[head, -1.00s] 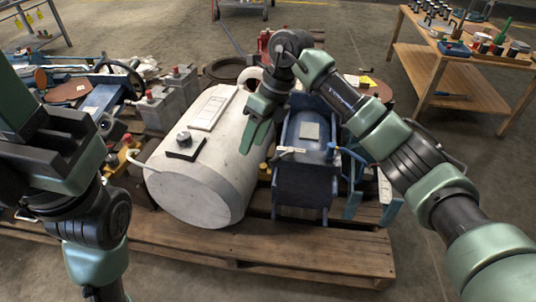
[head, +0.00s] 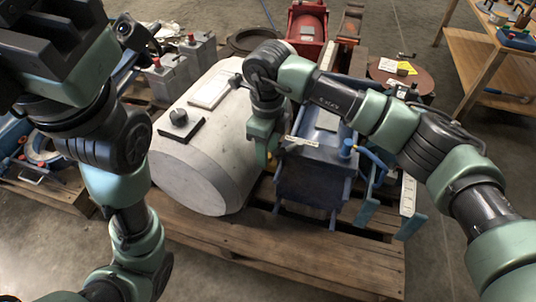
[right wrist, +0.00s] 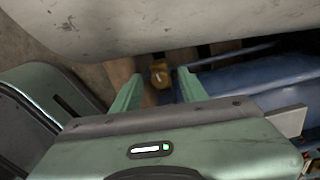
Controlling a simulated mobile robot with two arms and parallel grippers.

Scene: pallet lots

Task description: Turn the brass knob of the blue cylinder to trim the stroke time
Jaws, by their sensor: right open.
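The brass knob (right wrist: 160,73) shows in the right wrist view, between and just beyond the fingertips. The blue cylinder (right wrist: 255,76) lies to its right, with a thin rod running along above it. In the head view the blue body (head: 312,178) sits on the pallet beside the white tank, partly under my right arm. My right gripper (head: 266,158) points down in the gap between tank and blue body. It is open with nothing between its fingers (right wrist: 158,90).
The white tank (head: 212,150) stands close to the left of my right gripper. The wooden pallet (head: 290,250) has bare boards in front. Grey batteries (head: 165,80), a red machine (head: 307,28) and a brown disc (head: 400,75) stand around. A workbench (head: 470,50) is at the upper right.

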